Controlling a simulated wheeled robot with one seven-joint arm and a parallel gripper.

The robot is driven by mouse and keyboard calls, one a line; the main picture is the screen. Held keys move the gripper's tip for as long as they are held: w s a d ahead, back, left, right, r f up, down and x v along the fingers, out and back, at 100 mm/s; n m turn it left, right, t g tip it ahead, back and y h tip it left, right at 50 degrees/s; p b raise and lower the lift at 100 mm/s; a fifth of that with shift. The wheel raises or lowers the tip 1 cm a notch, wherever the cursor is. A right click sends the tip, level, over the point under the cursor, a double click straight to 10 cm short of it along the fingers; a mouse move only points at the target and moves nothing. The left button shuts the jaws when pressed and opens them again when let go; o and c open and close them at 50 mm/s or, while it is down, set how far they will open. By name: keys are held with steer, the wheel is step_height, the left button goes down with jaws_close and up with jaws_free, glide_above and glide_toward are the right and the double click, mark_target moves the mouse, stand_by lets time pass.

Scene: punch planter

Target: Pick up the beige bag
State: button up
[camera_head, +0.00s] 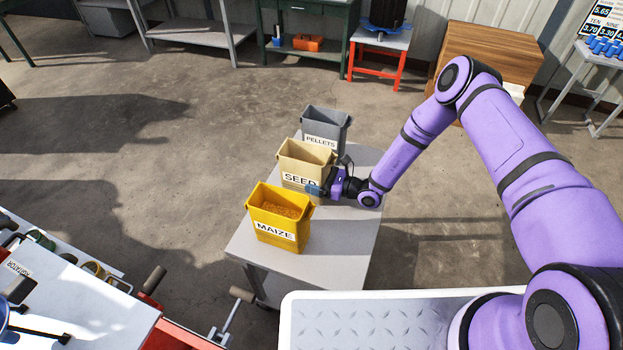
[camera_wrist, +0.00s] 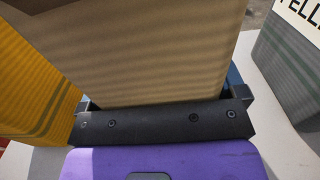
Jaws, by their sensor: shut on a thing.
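The beige bag (camera_head: 300,165), labelled SEED, is an upright open-topped tub between the yellow MAIZE tub (camera_head: 279,218) and the grey PELLETS tub (camera_head: 327,125). My gripper (camera_head: 325,188) is at its right side, with the arm reaching in from the right. In the wrist view the beige bag (camera_wrist: 150,50) fills the space between my gripper's two blue fingers, which are shut on it. Its base is partly hidden by the yellow tub and my gripper, so I cannot tell whether it touches the table.
The tubs are at a small grey table (camera_head: 345,245) with a bare right part. The yellow tub (camera_wrist: 35,75) and grey tub (camera_wrist: 290,65) flank the beige one closely. A white-topped bench (camera_head: 90,305) stands at the lower left. Open floor (camera_head: 130,140) lies to the left.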

mark_target(317, 156)
step_height(317, 156, up, 10)
steer(key=shift+r, duration=0.1)
stand_by(0.4)
stand_by(0.5)
